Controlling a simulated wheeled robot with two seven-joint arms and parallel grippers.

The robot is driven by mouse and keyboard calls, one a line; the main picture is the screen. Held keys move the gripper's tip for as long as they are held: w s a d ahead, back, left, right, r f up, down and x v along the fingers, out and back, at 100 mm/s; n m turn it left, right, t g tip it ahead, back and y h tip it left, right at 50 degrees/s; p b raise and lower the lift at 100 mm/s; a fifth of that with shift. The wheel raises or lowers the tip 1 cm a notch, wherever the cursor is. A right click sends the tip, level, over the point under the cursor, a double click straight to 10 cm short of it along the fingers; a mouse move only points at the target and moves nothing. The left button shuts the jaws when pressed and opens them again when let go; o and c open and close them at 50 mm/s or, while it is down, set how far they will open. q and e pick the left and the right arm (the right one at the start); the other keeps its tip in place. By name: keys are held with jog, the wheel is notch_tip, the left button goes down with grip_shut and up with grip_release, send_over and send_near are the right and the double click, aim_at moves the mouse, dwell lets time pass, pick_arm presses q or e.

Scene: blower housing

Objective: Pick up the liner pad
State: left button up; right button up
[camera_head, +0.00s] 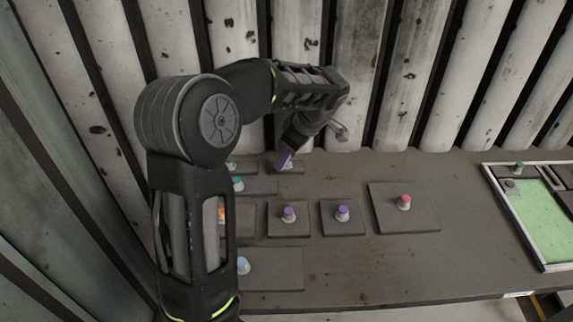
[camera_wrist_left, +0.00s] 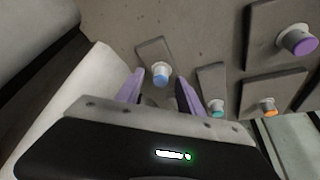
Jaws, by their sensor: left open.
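Several flat dark grey pads with coloured knobs lie on the table; none is labelled, so I cannot tell which is the liner pad. My left gripper (camera_head: 285,158) is at the back of the pad group, pointing down. In the wrist view, my left gripper (camera_wrist_left: 161,90) is open and empty, its purple fingers on either side of the blue knob (camera_wrist_left: 161,75) of a small pad (camera_wrist_left: 150,49). The fingers appear apart from the knob. In the head view, the gripper partly hides this pad (camera_head: 298,169). My right gripper is not in view.
Pads with purple knobs (camera_head: 288,231) (camera_head: 342,230) and a larger red-knobbed pad (camera_head: 420,222) lie in front and to the right. A white-rimmed tray (camera_head: 512,222) with a green floor stands at the right. A ribbed wall (camera_head: 410,80) rises behind the table.

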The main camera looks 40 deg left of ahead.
pick_arm(q)
jog(key=shift+c, duration=0.3)
grip_shut()
dwell(0.6)
